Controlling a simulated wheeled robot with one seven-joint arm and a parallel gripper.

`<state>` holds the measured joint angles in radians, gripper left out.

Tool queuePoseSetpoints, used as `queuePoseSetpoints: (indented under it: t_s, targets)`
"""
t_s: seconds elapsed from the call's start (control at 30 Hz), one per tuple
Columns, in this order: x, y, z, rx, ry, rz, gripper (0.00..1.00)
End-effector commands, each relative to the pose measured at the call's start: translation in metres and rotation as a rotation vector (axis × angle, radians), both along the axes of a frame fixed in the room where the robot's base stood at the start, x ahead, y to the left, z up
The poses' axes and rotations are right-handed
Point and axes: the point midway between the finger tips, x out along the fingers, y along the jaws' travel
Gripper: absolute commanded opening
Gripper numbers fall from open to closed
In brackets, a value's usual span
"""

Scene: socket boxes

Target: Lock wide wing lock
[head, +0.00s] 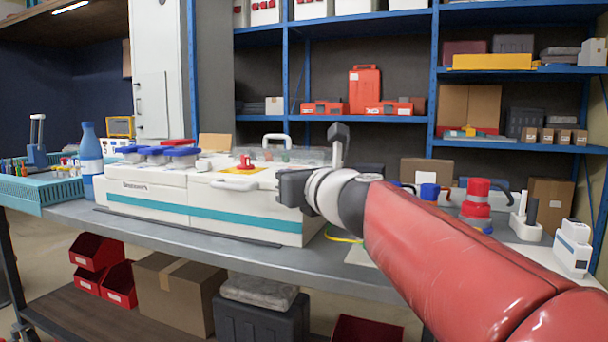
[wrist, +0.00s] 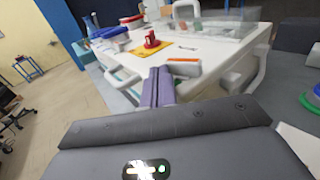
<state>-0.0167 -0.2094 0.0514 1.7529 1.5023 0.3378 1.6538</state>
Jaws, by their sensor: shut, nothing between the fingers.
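The likely wide wing lock is a red wing-shaped knob (head: 245,163) on a yellow square plate on top of a white box (head: 258,210) with a teal stripe. In the wrist view the red knob (wrist: 152,38) stands upright on the yellow plate (wrist: 148,48), beyond the fingers. My gripper (head: 291,188) is at the right end of the box in the head view; its fingertips are hard to make out there. In the wrist view my gripper (wrist: 158,85) has its two fingers together and empty, apart from the knob. Whether the knob is locked cannot be told.
A white piece with an orange stripe (wrist: 185,68) is close right of the fingers. A clear-lidded container (head: 285,153) is behind the knob. Blue-lidded tubs (head: 180,152) stand left, a blue bottle (head: 90,150) further left. Red and blue stacked parts (head: 476,203) stand right.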

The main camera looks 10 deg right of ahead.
Motion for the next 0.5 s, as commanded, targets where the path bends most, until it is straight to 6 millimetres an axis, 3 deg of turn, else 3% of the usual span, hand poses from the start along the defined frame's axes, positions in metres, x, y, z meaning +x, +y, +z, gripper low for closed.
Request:
queuePoseSetpoints:
  t_s: [0.5]
  targets:
    - [0.0077,0.0120,0.0003,0.001,-0.001,0.003,0.00]
